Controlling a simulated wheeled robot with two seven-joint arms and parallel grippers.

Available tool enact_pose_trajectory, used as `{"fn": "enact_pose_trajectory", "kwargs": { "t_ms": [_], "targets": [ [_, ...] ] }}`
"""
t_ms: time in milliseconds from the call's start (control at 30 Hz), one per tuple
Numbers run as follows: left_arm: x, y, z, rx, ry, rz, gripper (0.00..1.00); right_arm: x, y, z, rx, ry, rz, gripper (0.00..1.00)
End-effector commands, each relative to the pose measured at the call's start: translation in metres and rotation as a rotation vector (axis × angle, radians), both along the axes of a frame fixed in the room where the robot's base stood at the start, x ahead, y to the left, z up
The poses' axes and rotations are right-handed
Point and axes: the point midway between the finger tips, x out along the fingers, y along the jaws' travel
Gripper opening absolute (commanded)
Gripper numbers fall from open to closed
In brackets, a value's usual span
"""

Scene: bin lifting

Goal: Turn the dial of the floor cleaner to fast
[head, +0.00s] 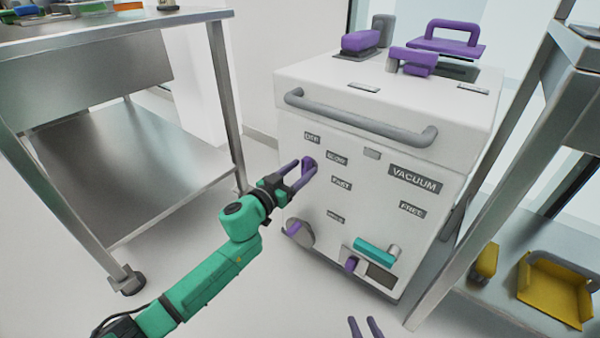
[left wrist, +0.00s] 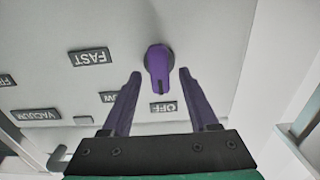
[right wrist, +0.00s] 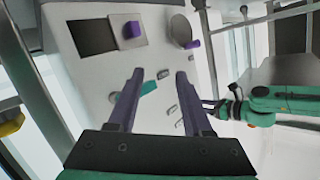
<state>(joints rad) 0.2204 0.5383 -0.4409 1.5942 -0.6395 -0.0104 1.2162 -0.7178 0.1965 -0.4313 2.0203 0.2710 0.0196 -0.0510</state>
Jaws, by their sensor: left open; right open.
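The white floor cleaner (head: 340,225) stands in the middle of the head view. Its purple dial (head: 308,162) is on the front panel, left of the SLOW and FAST (head: 341,183) labels. In the left wrist view the dial (left wrist: 158,68) has its pointer toward the OFF label (left wrist: 163,107); the FAST label (left wrist: 90,57) is to its left. My left gripper (head: 304,171) is open, its fingertips on either side of the dial's pointer end, with gaps visible. My right gripper (head: 364,321) is open and empty, low in front of the cleaner.
A grey handle bar (head: 360,121) crosses the cleaner's upper front. A grey disc with a purple knob (head: 298,232) and a teal handle (head: 375,250) sit below the dial. Metal tables stand left (head: 130,165) and right. A yellow dustpan (head: 555,290) lies on the right shelf.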

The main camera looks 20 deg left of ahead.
Motion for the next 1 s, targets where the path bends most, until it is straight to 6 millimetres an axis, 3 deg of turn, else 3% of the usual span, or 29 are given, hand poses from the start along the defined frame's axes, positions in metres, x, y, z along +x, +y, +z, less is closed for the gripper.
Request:
{"fn": "enact_pose_trajectory", "kwargs": {
  "t_ms": [100,233,267,667,833,1000],
  "targets": [
    [0.000,0.000,0.000,-0.001,0.000,0.000,0.56,0.000,0.000,0.001,-0.001,-0.001,0.000,0.50],
    [0.000,0.000,0.000,-0.001,0.000,0.000,0.06,0.000,0.000,0.000,-0.001,0.000,0.000,0.50],
    [-0.001,0.000,0.000,-0.001,0.000,0.000,0.00,0.000,0.000,0.000,0.000,0.001,0.000,0.50],
    [-0.001,0.000,0.000,0.036,-0.013,0.000,0.00,-0.010,0.000,-0.008,-0.002,0.036,0.002,0.50],
    [-0.001,-0.001,0.000,0.111,-0.043,0.000,0.00,-0.029,0.001,-0.026,-0.013,0.107,0.015,0.50],
    [-0.002,-0.002,0.000,0.230,-0.090,0.000,0.00,-0.032,0.001,-0.023,-0.018,0.117,0.020,0.50]
  ]
}}
